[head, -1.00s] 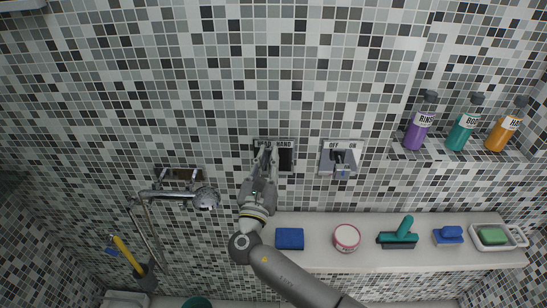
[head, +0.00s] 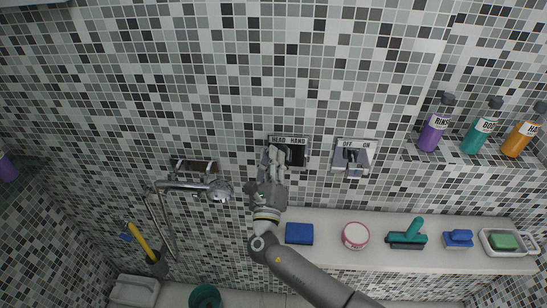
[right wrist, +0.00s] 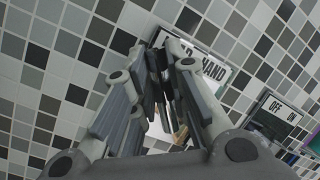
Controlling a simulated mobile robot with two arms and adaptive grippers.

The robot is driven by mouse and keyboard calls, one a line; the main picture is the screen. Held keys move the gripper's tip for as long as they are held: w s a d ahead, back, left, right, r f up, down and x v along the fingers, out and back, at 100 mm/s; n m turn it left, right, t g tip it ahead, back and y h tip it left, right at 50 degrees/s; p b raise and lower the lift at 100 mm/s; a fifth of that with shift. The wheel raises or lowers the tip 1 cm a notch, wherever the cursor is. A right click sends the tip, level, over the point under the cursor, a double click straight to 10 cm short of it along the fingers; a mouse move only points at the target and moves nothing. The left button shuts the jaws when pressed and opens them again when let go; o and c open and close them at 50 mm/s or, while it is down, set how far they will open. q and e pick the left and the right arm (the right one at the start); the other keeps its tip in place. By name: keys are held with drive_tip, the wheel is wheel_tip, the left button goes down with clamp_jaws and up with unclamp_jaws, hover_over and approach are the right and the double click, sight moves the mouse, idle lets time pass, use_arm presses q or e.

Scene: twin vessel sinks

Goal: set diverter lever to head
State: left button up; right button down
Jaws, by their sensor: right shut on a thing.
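The diverter plate (head: 298,155) is on the tiled wall, with a dark panel under the words HEAD on the left and HAND on the right. My right gripper (head: 272,156) is at the left, HEAD half of the plate, with its fingers close together. In the right wrist view, the fingers (right wrist: 165,85) are shut on the diverter lever, in front of the plate (right wrist: 212,70). The fingers hide most of the lever, so its exact angle is unclear. My left gripper is not in view.
An OFF/ON lever plate (head: 366,146) is just right of the diverter. A chrome shower head (head: 219,191) on a bar is to the left. A white ledge (head: 330,229) below holds a blue sponge (head: 299,233), a round tub (head: 355,236) and brushes. Bottles (head: 434,130) stand upper right.

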idle(0.4)
drive_tip(key=c, duration=1.4)
unclamp_jaws()
drive_tip(key=v, duration=1.2)
